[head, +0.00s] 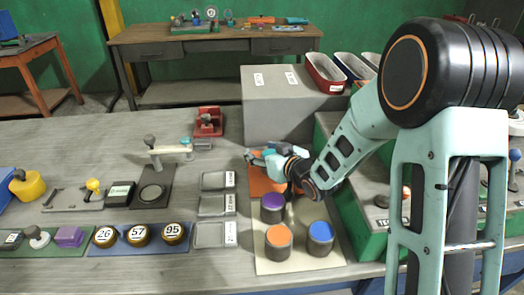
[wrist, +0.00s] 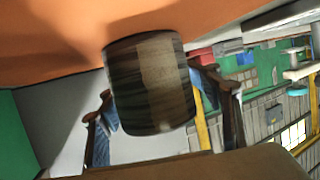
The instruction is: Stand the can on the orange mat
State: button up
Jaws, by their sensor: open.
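The orange mat (head: 262,182) lies at the back of a pale board, partly hidden by my gripper (head: 268,158), which is low over it. In the wrist view, a brown-grey streaked can (wrist: 150,85) is between the two fingers of my gripper (wrist: 165,120). Its end meets the orange mat (wrist: 50,50), which fills the top of that view. A gap shows between the can and the right finger; the left finger is close to its side. The fingers are open. In the head view this can is hidden behind my gripper.
Cans with purple (head: 272,203), orange (head: 279,236) and blue (head: 320,231) tops stand on the pale board (head: 298,262) in front of the mat. A grey box (head: 290,105) stands behind. Grey trays (head: 214,207) lie left, a green case (head: 362,235) right.

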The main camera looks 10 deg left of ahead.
jog(key=shift+r, duration=0.25)
jog(key=v, duration=0.7)
jog(key=shift+s+d+p, duration=0.2)
jog(key=shift+p, duration=0.15)
